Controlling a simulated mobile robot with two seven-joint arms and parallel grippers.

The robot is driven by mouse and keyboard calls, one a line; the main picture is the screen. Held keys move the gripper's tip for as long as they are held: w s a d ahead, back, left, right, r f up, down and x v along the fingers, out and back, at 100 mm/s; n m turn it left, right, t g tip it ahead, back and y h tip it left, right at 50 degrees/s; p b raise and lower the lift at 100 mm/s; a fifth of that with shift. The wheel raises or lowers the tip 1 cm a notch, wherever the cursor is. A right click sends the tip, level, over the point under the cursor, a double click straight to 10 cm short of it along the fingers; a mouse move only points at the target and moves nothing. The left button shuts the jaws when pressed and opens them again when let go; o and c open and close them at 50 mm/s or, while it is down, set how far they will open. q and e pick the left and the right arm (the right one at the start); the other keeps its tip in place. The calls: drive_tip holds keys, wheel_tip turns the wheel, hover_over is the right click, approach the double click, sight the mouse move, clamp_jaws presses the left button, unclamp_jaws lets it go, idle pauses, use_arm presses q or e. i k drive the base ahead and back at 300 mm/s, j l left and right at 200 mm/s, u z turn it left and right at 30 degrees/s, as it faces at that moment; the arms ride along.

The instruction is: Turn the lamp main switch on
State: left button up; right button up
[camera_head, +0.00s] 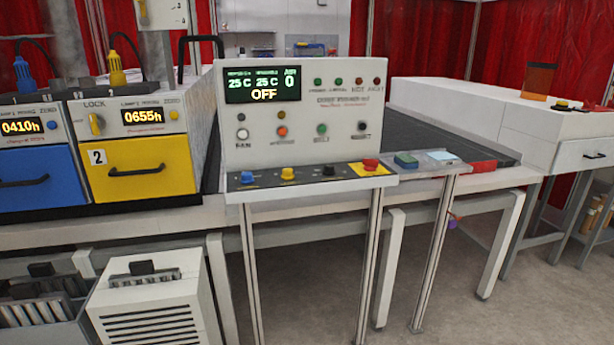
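A white control panel (345,140) stands in the middle of the head view. Its display (262,85) reads 25 C twice, a 0 and OFF. Below the display are several round buttons and small lamps; the leftmost is a black-and-white one (243,133) labelled FAN. On the lower ledge sit a blue knob (247,178), a yellow knob (288,174), a black knob (329,169) and a red button (370,164) on a yellow plate. The labels by the knobs are too small to read, so I cannot tell which one is the lamp main switch. Neither of my grippers is in view.
A blue unit (35,178) showing 0410h and a yellow unit (155,165) showing 0655h stand left of the panel. A white slatted box (150,300) is below them. A dark conveyor (440,135) runs behind the panel. Open floor (440,310) lies at the lower right.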

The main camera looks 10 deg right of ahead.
sight(371, 165)
drive_tip(key=i+l, duration=0.4)
drive_tip(key=l, duration=0.2)
drive_tip(key=i+l, duration=0.4)
drive_tip(key=l, duration=0.2)
drive_tip(key=i+l, duration=0.4)
drive_tip(key=l, duration=0.2)
drive_tip(key=z, duration=0.05)
